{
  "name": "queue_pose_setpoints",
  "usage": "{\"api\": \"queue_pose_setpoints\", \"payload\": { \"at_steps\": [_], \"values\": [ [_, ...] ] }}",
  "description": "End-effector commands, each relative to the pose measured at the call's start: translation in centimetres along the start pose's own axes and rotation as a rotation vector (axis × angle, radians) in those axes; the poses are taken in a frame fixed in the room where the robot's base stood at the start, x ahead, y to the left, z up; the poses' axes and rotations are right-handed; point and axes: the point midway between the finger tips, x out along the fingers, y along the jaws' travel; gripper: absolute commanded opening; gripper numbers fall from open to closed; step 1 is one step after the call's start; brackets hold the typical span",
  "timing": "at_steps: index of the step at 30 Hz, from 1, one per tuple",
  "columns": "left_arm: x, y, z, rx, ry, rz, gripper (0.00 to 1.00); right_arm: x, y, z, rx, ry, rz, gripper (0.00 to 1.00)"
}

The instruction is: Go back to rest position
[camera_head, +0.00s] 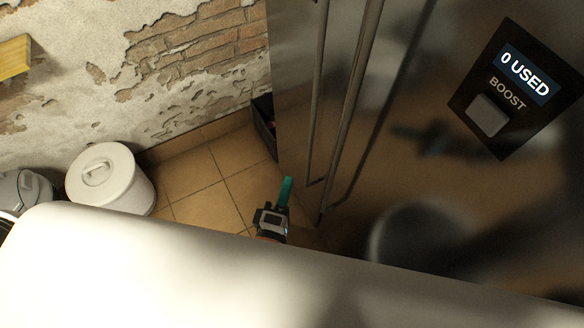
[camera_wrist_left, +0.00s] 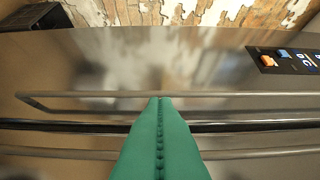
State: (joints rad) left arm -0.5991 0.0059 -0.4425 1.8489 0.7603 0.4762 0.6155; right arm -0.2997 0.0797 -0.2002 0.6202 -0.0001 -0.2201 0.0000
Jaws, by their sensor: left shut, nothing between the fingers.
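My left gripper (camera_head: 286,191) shows in the head view as a green-tipped tool below the cabinet handles, over the tiled floor. In the left wrist view its two green fingers (camera_wrist_left: 160,102) are pressed together with nothing between them. They point toward the long metal handle bar (camera_wrist_left: 110,95) of the steel cabinet, and I cannot tell whether they touch it. My right gripper is not in view.
A steel cabinet (camera_head: 440,190) with vertical handles (camera_head: 349,100) and a black panel (camera_head: 520,88) reading "0 USED" and "BOOST" fills the right. A white lidded bin (camera_head: 125,188) stands left on tiles (camera_head: 205,210). A dark crate (camera_head: 265,125) sits beside the cabinet.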

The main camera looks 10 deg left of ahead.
Motion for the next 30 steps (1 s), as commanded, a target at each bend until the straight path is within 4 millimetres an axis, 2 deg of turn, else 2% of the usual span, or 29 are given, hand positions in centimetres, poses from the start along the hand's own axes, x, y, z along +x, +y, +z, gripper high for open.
{"api": "queue_pose_setpoints", "payload": {
  "at_steps": [4,12,14,16,17,20,21,23,24,26,27,30],
  "values": [
    [-1.5,0.1,0.0,-0.001,0.0,0.001,0.0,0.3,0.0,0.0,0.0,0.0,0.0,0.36],
    [-1.8,0.0,0.0,0.002,0.002,0.001,0.0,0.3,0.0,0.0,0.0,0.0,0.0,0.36],
    [-1.8,0.8,-0.2,0.024,0.013,0.014,0.0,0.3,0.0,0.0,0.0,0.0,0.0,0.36],
    [-1.9,2.7,-0.5,0.091,0.046,0.047,0.0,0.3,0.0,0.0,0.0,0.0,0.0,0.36],
    [-1.9,4.0,-0.7,0.133,0.067,0.069,0.0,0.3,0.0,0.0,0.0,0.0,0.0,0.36],
    [-2.7,10.0,-1.1,0.329,0.171,0.174,0.0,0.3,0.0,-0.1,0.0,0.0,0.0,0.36],
    [-3.3,13.0,-1.0,0.421,0.224,0.227,0.0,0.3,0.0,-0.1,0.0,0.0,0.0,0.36],
    [-4.5,17.4,-0.6,0.559,0.309,0.31,0.0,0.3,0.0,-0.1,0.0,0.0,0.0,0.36],
    [-5.4,20.3,-0.1,0.648,0.367,0.366,0.0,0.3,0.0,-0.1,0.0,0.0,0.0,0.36],
    [-7.2,24.4,0.9,0.774,0.458,0.451,0.0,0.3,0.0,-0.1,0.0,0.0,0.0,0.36],
    [-8.6,27.1,1.7,0.853,0.521,0.509,0.0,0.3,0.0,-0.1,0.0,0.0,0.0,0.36],
    [-12.5,33.0,4.5,1.036,0.689,0.656,0.0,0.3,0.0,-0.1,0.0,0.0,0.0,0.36]
  ]
}}
